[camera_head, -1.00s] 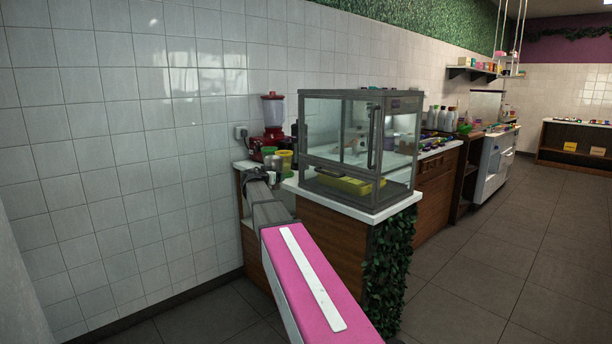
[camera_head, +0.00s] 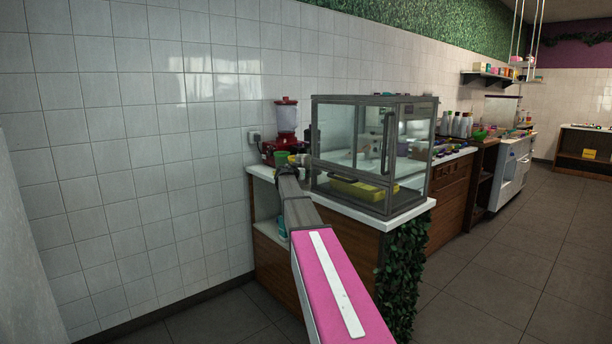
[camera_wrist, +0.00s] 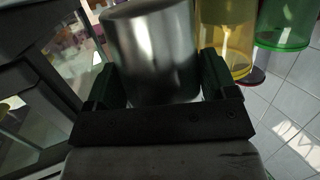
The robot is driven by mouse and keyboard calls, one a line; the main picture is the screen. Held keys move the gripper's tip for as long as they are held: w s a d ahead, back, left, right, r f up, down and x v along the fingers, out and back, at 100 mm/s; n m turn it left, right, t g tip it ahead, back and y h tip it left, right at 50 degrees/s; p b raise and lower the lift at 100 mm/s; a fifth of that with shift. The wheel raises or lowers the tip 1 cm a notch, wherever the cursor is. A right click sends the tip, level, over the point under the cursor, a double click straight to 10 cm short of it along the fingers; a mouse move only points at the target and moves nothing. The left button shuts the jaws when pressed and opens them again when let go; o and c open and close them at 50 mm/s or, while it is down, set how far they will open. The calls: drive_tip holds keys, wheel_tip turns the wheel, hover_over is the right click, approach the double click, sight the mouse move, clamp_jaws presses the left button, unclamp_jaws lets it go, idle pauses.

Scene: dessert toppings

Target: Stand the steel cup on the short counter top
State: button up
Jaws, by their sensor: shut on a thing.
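The steel cup (camera_wrist: 150,50) fills the middle of the wrist view, a shiny plain metal cylinder. My gripper (camera_wrist: 160,78) is shut on it, one dark finger on each side. The cup's base contact cannot be made out. In the head view my gripper (camera_head: 284,170) is small and far off at the end of my pink arm, and the cup cannot be picked out there. The short counter top (camera_head: 262,171) is the pale strip left of the glass case, partly hidden by my arm.
A yellow cup (camera_wrist: 224,40) and a green cup (camera_wrist: 285,25) stand close to the right of the steel cup. A red blender (camera_head: 286,125) is behind. The glass case (camera_head: 370,150) stands close on the right. A tiled wall is at the left.

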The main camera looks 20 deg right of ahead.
drive_tip(key=x, duration=0.4)
drive_tip(key=shift+s+a+f, duration=0.1)
drive_tip(key=shift+s+f, duration=0.05)
drive_tip(key=shift+f, duration=0.2)
drive_tip(key=shift+f, duration=0.1)
drive_tip(key=o, duration=0.8)
drive_tip(key=shift+o, duration=0.2)
